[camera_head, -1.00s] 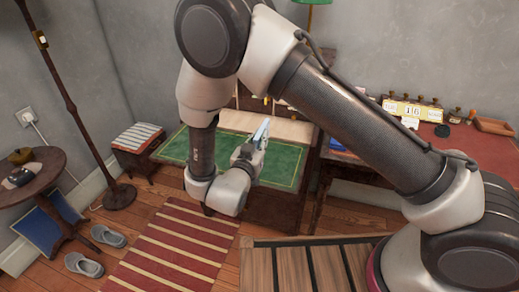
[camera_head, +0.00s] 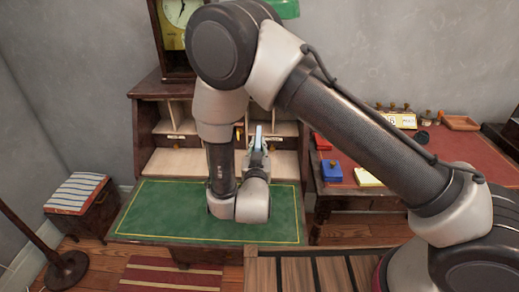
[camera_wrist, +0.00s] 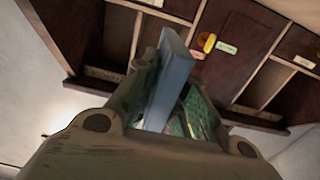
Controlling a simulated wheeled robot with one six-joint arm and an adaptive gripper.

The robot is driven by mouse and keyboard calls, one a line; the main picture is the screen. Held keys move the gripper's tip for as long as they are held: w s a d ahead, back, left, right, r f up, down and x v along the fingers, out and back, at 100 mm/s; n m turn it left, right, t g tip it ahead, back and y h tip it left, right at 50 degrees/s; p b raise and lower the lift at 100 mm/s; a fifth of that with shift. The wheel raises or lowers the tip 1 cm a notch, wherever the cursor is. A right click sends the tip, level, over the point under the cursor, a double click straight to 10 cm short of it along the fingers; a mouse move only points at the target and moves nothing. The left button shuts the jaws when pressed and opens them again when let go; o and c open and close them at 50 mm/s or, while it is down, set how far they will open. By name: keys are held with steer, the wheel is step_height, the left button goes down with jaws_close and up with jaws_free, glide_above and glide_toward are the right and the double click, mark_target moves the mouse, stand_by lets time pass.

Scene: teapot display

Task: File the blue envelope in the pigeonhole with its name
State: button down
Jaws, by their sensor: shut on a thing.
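My gripper (camera_wrist: 160,105) is shut on the blue envelope (camera_wrist: 170,75), which stands out edge-on between the fingers in the wrist view. In the head view a light-blue sliver of the envelope (camera_head: 258,138) shows above my wrist, in front of the pigeonholes. The pigeonhole desk (camera_head: 146,113) has several open compartments with small pale name labels (camera_head: 176,137); another label (camera_wrist: 227,47) shows in the wrist view. The names are too small to read. My arm hides the middle compartments. The envelope appears to be outside the compartments.
The green desk top (camera_head: 160,212) is clear below my arm. A clock (camera_head: 177,25) stands above the pigeonholes. A red-topped table (camera_head: 395,160) with a blue box (camera_head: 331,171) is at right, a striped stool (camera_head: 76,191) at left.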

steer(key=w, duration=1.3)
steer(key=shift+d, duration=0.2)
steer(key=shift+w, duration=0.1)
stand_by(0.3)
steer(key=c, duration=1.4)
jaws_free()
steer(key=shift+o, duration=0.2)
steer(key=s, duration=1.2)
steer(key=shift+a, duration=0.2)
